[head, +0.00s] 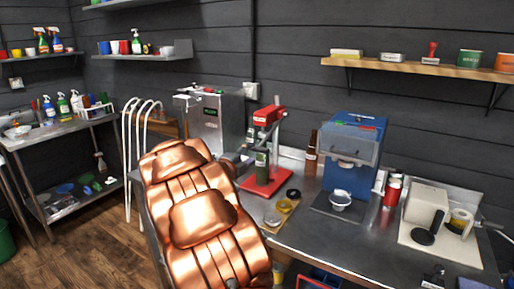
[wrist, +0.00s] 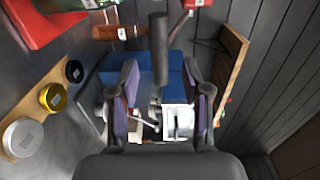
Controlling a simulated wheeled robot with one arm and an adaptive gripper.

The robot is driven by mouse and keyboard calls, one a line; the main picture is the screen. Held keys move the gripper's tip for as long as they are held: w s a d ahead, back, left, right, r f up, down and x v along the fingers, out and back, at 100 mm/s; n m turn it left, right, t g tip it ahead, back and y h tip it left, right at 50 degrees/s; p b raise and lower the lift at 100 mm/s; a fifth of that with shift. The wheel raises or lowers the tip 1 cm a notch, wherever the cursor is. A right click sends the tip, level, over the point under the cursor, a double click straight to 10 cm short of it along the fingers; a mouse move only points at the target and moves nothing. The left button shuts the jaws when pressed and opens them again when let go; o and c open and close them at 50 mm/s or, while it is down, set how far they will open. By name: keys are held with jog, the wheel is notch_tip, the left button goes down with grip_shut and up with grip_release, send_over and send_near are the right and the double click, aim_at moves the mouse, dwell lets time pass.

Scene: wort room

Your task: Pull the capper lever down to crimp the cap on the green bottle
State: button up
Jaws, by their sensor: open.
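The red bottle capper (head: 268,116) stands on the bench with the green bottle (head: 262,168) upright on its red base (head: 265,184). In the wrist view the base (wrist: 42,22) and part of the green bottle (wrist: 85,5) show at the upper left. The capper lever's dark grip (wrist: 158,48) hangs in the wrist view between the two fingers of my gripper (wrist: 160,78). The fingers are open, with a gap on both sides of the grip. The bottle's cap is too small to make out.
A wooden strip with cups and lids (head: 283,206) lies before the capper. A brown bottle (head: 311,152) and a blue machine (head: 355,155) stand to the right, a steel box (head: 212,120) behind. A wooden shelf (head: 415,68) hangs on the wall.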

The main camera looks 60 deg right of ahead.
aim_at(255, 149)
jog(key=d+p, duration=0.1)
jog(key=d, duration=0.3)
jog(key=shift+w+d, duration=0.1)
jog(key=shift+d, duration=0.3)
jog(key=shift+d+f+p, duration=0.1)
jog(key=shift+d+p, duration=0.25)
jog(key=shift+d, duration=0.1)
grip_shut()
jog(key=shift+f, duration=0.1)
